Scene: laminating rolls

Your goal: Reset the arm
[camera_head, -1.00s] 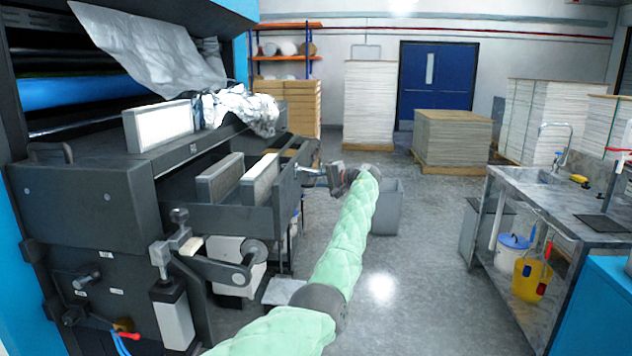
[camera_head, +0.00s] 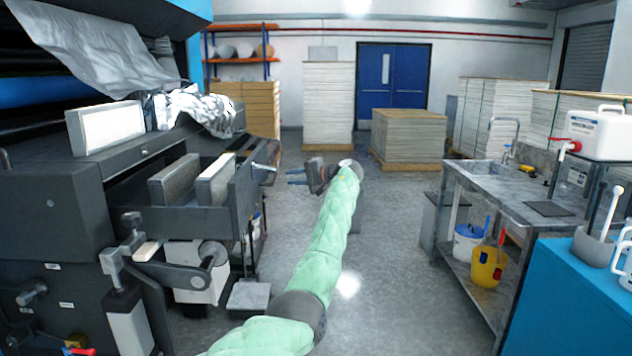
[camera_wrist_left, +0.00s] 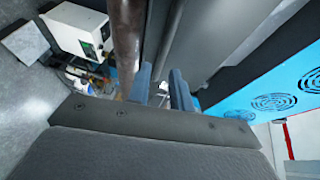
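My left arm, in a green padded sleeve, reaches forward in the head view. Its gripper (camera_head: 290,177) points left in the air, to the right of the machine's tray (camera_head: 203,224) and its end handle (camera_head: 264,166). A gap separates the fingertips from the handle. In the left wrist view the two blue-grey fingers (camera_wrist_left: 162,85) stand apart with nothing held between them. My right gripper is in neither view.
The laminating machine (camera_head: 60,200) fills the left side. A sink bench (camera_head: 500,198) and blue cabinet (camera_head: 570,290) stand at right. Stacked sheets (camera_head: 408,135) stand at the back. The grey floor (camera_head: 400,260) between is clear.

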